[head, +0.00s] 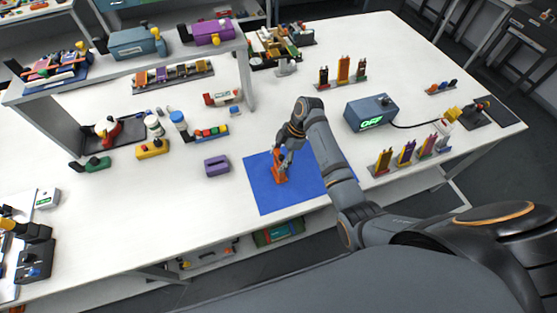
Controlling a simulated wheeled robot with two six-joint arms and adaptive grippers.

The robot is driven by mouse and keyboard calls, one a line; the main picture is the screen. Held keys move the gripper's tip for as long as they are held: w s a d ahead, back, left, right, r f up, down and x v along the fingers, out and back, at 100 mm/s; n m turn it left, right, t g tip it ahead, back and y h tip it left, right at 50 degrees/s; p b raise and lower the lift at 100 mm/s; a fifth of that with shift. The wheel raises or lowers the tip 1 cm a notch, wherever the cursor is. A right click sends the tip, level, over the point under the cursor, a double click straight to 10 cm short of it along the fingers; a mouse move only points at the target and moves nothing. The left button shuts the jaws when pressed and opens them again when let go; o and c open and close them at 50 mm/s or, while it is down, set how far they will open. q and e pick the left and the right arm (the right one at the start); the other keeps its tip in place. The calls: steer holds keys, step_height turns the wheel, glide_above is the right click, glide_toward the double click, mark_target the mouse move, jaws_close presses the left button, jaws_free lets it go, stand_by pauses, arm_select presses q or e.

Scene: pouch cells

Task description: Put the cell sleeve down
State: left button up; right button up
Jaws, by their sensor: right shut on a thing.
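The cell sleeve looks to be the small orange piece (280,172) at the blue mat, standing roughly upright. My right gripper (281,160) is shut on its upper part from above. The orange piece is over the left part of the blue mat (268,200); I cannot tell whether its lower end touches the mat. The gripper fingers hide part of it. My left gripper is not in view.
A purple block (217,165) lies left of the mat. A dark box reading OFF (371,113) stands to the right, with holders of upright coloured pieces (407,152) nearby. A white shelf (130,67) stands at the back left. The mat's front area is clear.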

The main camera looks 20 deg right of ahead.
steer(key=shift+a, duration=0.2)
steer(key=shift+s+d+r, duration=0.1)
steer(key=shift+s, duration=0.1)
steer(key=o, duration=1.3)
steer(key=shift+s+d, duration=0.2)
steer(key=shift+d, duration=0.15)
steer(key=shift+o, duration=1)
steer(key=shift+w+a, duration=0.1)
steer(key=shift+a, duration=0.15)
steer(key=shift+r, duration=0.1)
steer(key=shift+d+r, duration=0.3)
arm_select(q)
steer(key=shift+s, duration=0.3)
arm_select(e)
steer(key=v, duration=1.1)
steer(key=shift+r, duration=0.15)
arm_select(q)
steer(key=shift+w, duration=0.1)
